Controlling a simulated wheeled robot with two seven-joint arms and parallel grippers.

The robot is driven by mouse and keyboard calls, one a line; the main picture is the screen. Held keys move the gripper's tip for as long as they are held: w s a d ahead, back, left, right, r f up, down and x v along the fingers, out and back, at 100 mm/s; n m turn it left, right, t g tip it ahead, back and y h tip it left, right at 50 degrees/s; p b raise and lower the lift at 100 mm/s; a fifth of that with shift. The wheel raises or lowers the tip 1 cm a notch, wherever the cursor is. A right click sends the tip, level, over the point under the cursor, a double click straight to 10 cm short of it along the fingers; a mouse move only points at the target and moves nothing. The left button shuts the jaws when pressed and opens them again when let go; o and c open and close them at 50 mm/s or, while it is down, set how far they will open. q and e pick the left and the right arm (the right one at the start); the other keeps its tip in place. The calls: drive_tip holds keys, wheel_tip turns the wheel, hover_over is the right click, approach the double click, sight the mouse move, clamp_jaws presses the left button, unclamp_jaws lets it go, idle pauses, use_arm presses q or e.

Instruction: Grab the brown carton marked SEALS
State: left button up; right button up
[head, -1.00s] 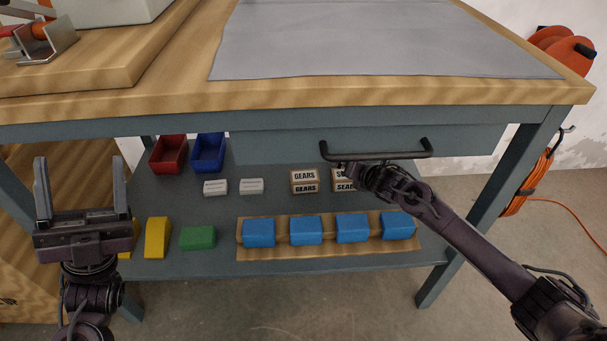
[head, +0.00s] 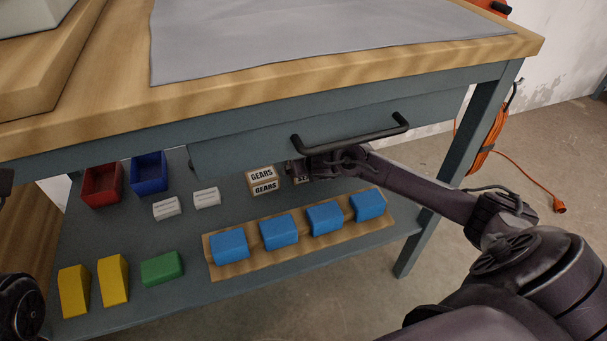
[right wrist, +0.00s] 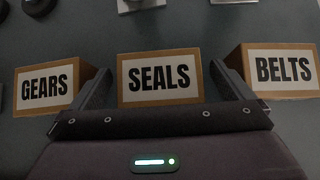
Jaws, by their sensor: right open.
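The brown carton marked SEALS (right wrist: 160,78) faces me in the middle of the right wrist view, with a white label. My right gripper (right wrist: 163,86) is open, one finger on each side of this carton; I cannot tell whether either finger touches it. In the head view my right gripper (head: 297,169) is under the drawer handle and covers most of the SEALS carton (head: 302,180), leaving only a bit of its label showing. The carton stands on the lower shelf. My left gripper is not in the head view; only part of that arm shows at the left edge.
The GEARS carton (right wrist: 48,84) stands left of SEALS and the BELTS carton (right wrist: 283,72) right. The drawer handle (head: 350,135) hangs just above my right gripper. Several blue blocks (head: 280,232) stand on a wooden strip in front. White boxes (head: 207,197) and bins (head: 149,174) are farther left.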

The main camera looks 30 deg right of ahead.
drive_tip(key=shift+b+x, duration=0.5)
drive_tip(key=shift+x, duration=0.85)
drive_tip(key=shift+a, duration=0.1)
drive_tip(key=c, duration=1.1)
